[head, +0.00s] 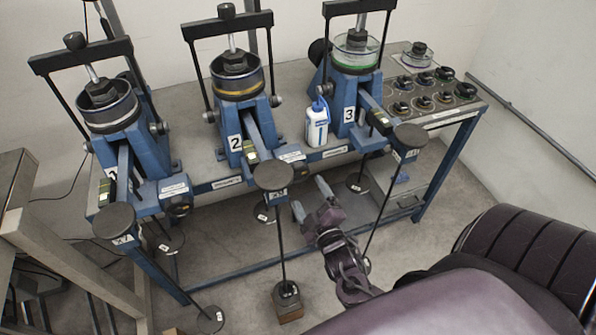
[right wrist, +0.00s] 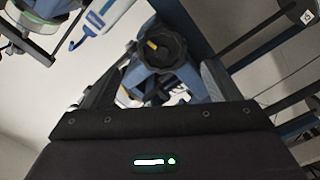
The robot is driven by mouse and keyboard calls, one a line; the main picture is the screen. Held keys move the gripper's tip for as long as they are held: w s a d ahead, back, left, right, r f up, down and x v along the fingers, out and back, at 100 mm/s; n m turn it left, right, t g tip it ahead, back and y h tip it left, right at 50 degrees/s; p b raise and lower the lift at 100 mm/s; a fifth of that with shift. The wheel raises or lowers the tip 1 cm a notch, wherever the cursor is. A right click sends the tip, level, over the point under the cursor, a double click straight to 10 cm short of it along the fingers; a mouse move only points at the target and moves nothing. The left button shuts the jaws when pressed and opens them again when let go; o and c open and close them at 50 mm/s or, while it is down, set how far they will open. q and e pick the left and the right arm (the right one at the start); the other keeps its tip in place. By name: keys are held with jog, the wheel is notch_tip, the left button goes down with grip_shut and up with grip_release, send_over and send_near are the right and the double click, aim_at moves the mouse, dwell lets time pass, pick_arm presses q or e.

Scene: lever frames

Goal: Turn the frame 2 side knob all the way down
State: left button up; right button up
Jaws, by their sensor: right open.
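Frame 2 (head: 235,130) is a blue lever frame with a number 2 label, in the middle of the bench in the head view. Its side knob (head: 298,167) is a small dark shape low on its right. In the right wrist view a black lobed knob (right wrist: 160,48) with a yellow mark faces me, apparently the same knob. My right gripper (head: 311,197) is open and empty, just in front of and below that knob in the head view. In the right wrist view its fingers (right wrist: 168,72) stand on either side of the knob's line; contact is unclear. My left gripper is out of view.
Frame 1 (head: 142,150) stands left and frame 3 (head: 345,85) right. A white and blue bottle (head: 317,124) stands between frames 2 and 3. A knob panel (head: 425,95) lies at right.

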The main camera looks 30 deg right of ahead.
aim_at(298, 177)
jog(key=b+x, duration=0.4)
jog(key=x, duration=0.5)
jog(key=shift+a+f+b, duration=0.15)
jog(key=shift+f+b, duration=0.05)
jog(key=shift+b, duration=0.15)
jog(key=shift+r+p, duration=0.1)
jog(key=shift+p, duration=0.2)
jog(key=shift+c, duration=1)
jog(key=shift+a, duration=0.1)
jog(key=c, duration=1)
jog(key=shift+c, duration=0.2)
